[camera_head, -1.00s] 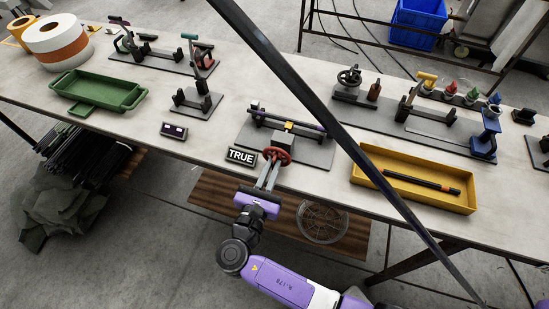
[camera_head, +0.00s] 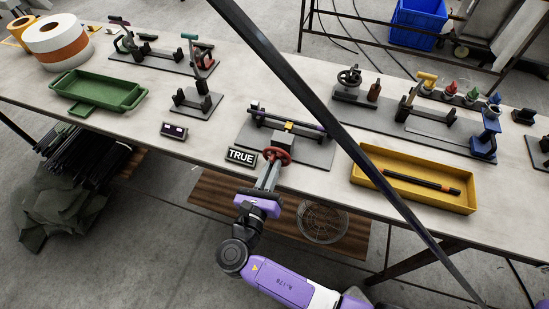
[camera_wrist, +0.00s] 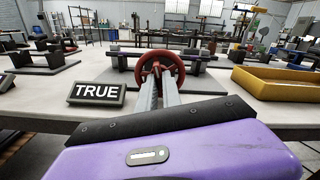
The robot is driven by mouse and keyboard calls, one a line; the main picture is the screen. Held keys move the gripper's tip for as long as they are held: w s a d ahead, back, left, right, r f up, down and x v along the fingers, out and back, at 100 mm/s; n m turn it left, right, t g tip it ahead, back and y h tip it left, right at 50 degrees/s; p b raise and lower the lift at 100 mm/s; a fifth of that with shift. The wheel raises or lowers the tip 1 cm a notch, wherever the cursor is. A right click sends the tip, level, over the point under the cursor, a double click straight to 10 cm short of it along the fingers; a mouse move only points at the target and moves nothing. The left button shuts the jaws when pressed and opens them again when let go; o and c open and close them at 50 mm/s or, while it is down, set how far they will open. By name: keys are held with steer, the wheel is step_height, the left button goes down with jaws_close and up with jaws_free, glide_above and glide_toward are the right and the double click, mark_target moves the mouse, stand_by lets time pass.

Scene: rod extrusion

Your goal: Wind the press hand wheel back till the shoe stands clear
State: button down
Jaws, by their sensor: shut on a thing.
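The red hand wheel (camera_head: 277,156) stands at the front of the press (camera_head: 290,130), near the table's front edge. My gripper (camera_head: 272,166) reaches up to the wheel from in front, with its fingers shut on the wheel's lower part. In the wrist view the wheel (camera_wrist: 160,68) shows upright between and beyond the fingertips (camera_wrist: 160,84). A yellow block (camera_head: 289,126) sits in the middle of the press, at a dark rod with purple parts. The shoe and its gap to the rod are too small to tell.
A black sign reading TRUE (camera_head: 241,156) stands just left of the wheel. A yellow tray (camera_head: 415,180) with a dark rod (camera_head: 420,184) lies to the right. A green tray (camera_head: 98,92) is at left. A dark diagonal bar (camera_head: 350,145) crosses the head view.

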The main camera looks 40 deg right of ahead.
steer(key=shift+n, duration=0.5)
steer(key=shift+n, duration=1)
steer(key=shift+n, duration=1)
steer(key=shift+n, duration=0.9)
